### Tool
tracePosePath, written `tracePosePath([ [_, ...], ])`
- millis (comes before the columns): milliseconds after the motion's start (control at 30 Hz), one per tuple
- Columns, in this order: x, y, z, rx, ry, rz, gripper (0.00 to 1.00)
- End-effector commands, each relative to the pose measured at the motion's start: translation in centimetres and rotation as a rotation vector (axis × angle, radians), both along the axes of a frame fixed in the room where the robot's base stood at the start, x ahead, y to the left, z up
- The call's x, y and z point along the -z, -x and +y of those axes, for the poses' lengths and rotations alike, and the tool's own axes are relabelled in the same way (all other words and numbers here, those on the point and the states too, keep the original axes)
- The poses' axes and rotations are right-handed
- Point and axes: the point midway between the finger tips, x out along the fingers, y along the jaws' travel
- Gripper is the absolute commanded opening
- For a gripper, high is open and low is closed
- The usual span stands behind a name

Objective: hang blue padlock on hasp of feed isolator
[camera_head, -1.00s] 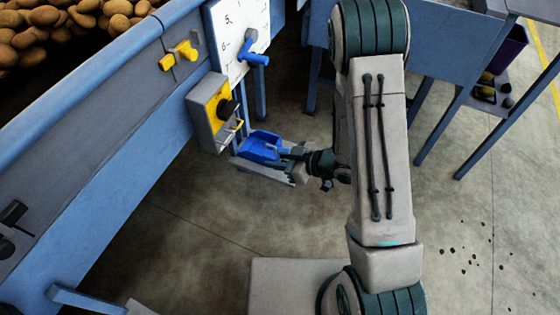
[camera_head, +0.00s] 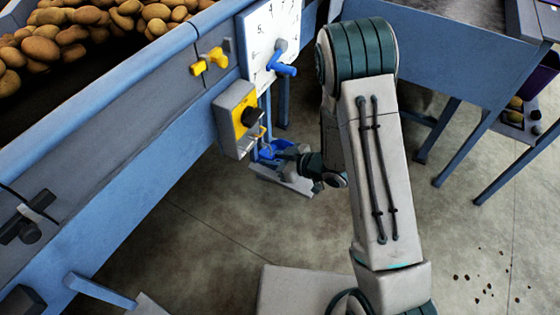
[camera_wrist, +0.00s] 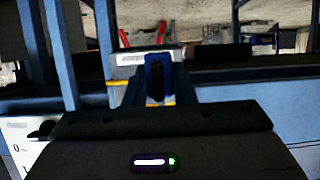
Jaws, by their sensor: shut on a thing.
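The feed isolator (camera_head: 237,120) is a grey box with a yellow face and a black knob, on the blue side of the machine. Its yellow hasp (camera_head: 262,133) sticks out at its lower right. My gripper (camera_wrist: 157,92) is shut on the blue padlock (camera_wrist: 155,76), which stands upright between the fingers in the wrist view. In the head view my gripper (camera_head: 279,154) is just below and right of the hasp. Whether padlock and hasp touch cannot be told.
A white dial panel (camera_head: 262,40) with a blue lever (camera_head: 281,68) is above the isolator. A yellow handle (camera_head: 210,62) is to its upper left. Blue table legs stand to the right.

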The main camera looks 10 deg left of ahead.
Motion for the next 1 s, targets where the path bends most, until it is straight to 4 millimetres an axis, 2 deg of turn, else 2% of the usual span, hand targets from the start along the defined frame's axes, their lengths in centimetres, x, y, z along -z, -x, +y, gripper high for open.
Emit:
tracePosePath([
  [567, -0.1, -1.7, 4.3, -0.003, 0.001, -0.002, 0.01],
  [700, 1.0, -1.7, 4.2, 0.001, -0.001, -0.001, 0.01],
  [1000, 1.4, -1.7, 4.2, 0.000, -0.001, 0.000, 0.01],
])
